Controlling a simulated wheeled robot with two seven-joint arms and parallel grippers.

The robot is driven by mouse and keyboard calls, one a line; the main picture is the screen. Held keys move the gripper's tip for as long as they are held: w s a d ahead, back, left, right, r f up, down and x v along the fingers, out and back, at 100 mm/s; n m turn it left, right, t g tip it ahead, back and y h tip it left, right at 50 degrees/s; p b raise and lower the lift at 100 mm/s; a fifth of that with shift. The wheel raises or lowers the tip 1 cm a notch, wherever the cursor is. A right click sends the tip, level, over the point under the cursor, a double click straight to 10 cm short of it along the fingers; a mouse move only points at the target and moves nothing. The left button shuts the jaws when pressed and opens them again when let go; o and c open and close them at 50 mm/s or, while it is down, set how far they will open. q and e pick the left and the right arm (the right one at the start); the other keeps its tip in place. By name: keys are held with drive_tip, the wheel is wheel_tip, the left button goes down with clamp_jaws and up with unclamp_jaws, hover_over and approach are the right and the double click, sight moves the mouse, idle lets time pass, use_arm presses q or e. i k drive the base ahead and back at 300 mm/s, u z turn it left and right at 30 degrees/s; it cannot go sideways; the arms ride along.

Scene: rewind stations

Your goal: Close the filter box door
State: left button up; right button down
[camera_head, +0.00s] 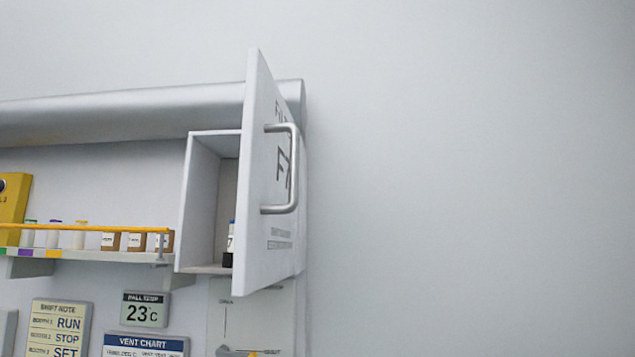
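The filter box (200,205) is a white wall box under a silver duct. Its white door (262,225) stands open, swung out toward me on the box's right side. The door's outer face turns right and carries printed lettering, partly legible. A silver bar handle (294,170) is fixed to that face. Inside the box, a small bottle (231,240) with a blue cap and a dark base is partly hidden by the door. Neither of my grippers shows in this view.
A shelf (100,256) with a yellow rail holds small bottles and brown-and-white boxes left of the box. The silver duct (130,112) runs above. A temperature display (145,310), notes and a vent chart (145,345) hang below. The wall to the right is bare.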

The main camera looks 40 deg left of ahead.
sight(268, 194)
drive_tip(key=i, duration=0.35)
drive_tip(key=u, duration=0.65)
drive_tip(key=k, duration=0.95)
drive_tip(key=u, duration=0.95)
drive_tip(key=i, duration=0.5)
